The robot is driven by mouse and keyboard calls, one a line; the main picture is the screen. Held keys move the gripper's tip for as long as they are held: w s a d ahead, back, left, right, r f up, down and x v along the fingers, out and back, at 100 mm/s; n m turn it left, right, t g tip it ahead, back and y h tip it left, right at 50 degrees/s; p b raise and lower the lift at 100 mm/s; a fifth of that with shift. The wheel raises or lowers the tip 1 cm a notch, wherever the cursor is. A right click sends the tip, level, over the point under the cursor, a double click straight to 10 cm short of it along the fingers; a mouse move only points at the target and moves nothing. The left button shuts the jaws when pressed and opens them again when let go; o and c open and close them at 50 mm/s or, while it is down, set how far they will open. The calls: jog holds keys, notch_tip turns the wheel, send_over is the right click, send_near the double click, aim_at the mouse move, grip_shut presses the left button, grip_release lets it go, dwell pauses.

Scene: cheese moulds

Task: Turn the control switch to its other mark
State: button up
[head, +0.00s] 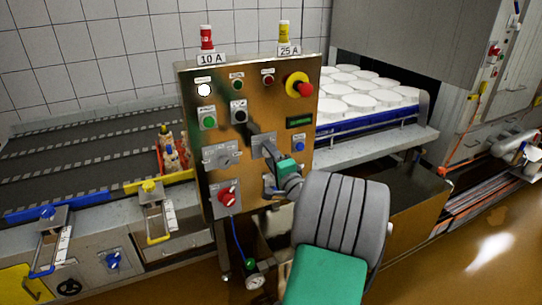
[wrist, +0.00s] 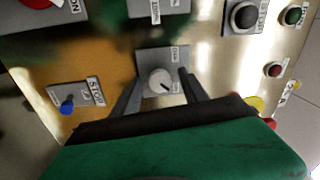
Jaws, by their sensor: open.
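The control switch (wrist: 158,82) is a round pale knob with a short dark pointer line, on a grey plate with small white labels. In the wrist view the line slants to the lower right; the label text is too small to read. My gripper (wrist: 163,88) is open, its dark fingers on either side of the knob, with visible gaps to both. In the head view my gripper (head: 267,150) is at the middle of the brass-coloured panel and hides the knob; part of its grey plate (head: 257,145) shows.
Close by are a grey rotary switch (head: 223,159), a red switch (head: 228,197), a black button (head: 239,113) and a blue button (head: 299,146). A red emergency button (head: 304,89) sits upper right. A blue STOP button (wrist: 67,106) shows left of the knob in the wrist view.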

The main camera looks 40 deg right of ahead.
jog(key=b+v, duration=0.1)
jog(key=v, duration=0.6)
jog(key=shift+s+b, duration=0.35)
jog(key=shift+s, duration=0.05)
jog(key=shift+a+f, duration=0.1)
jog(key=shift+a, duration=0.05)
